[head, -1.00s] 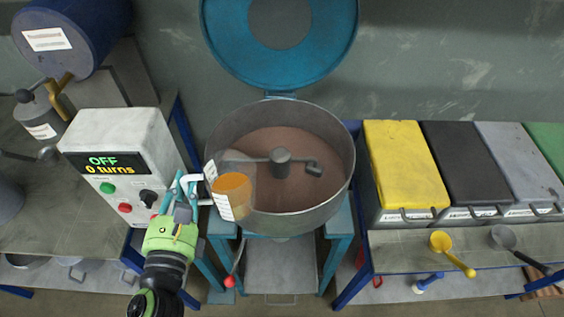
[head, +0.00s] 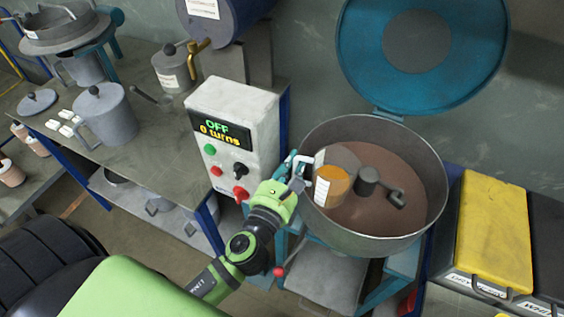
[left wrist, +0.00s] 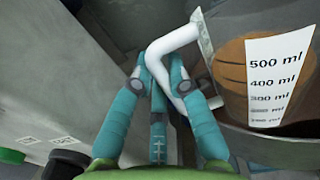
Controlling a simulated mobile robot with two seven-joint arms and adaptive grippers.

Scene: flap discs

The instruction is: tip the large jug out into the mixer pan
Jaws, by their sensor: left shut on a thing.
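My left gripper (head: 301,172) is shut on the jug's white handle at the pan's left rim. The pan holds brown powder around a grey mixing arm (head: 368,180). My right gripper is not in view.
The control box (head: 236,110) reads OFF, 0 turns, and stands close left of my left gripper. The pan's blue lid (head: 355,50) is raised behind. A yellow-lidded bin (head: 494,230) stands at right. A grey lidded jug (head: 104,112) stands on the left bench (head: 150,150).

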